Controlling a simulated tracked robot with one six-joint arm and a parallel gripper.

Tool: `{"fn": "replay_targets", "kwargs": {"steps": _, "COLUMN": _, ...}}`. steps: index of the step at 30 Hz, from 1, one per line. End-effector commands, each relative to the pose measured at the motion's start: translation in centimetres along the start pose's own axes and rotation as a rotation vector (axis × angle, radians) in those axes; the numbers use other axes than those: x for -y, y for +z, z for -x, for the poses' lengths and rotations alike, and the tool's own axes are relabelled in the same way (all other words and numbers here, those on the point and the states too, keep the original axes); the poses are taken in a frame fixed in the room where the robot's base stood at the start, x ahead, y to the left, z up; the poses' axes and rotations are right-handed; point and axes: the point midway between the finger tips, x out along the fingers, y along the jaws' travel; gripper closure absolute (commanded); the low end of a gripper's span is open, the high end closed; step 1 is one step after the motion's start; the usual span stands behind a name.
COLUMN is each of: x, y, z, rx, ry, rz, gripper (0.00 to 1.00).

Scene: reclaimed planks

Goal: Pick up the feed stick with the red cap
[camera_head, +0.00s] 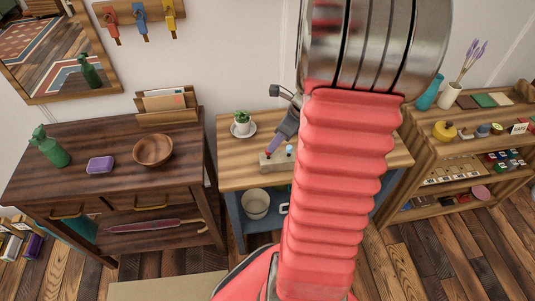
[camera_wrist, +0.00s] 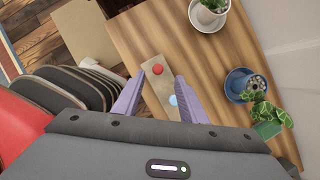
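A small wooden holder (camera_wrist: 157,88) lies on the light wooden table (camera_head: 240,178); it also shows in the head view (camera_head: 279,166). Two feed-stick caps show on it: a red cap (camera_wrist: 158,69) and a blue cap (camera_wrist: 173,100). The sticks below the caps are hidden. My gripper (camera_wrist: 160,77) has its two purple fingers spread above the holder, with nothing held between them. The red cap appears between and just beyond the fingertips. The blue cap appears nearer the right finger. In the head view my gripper (camera_head: 270,153) reaches down over the holder, and my arm hides part of the table.
A potted plant (camera_head: 242,122) stands on a saucer at the table's left. The wrist view also shows a blue dish (camera_wrist: 240,80) and a green pot (camera_wrist: 267,129). A dark desk (camera_head: 110,190) stands left, and shelves (camera_head: 450,150) stand right.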

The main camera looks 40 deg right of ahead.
Motion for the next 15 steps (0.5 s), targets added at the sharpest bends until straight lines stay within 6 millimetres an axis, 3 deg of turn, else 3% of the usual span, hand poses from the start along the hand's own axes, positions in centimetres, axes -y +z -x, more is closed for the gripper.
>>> {"fn": "replay_targets", "kwargs": {"steps": 15, "x": -0.14, "y": 0.03, "z": -1.07, "rx": -0.001, "ry": 0.002, "rz": 0.001, "gripper": 0.62}}
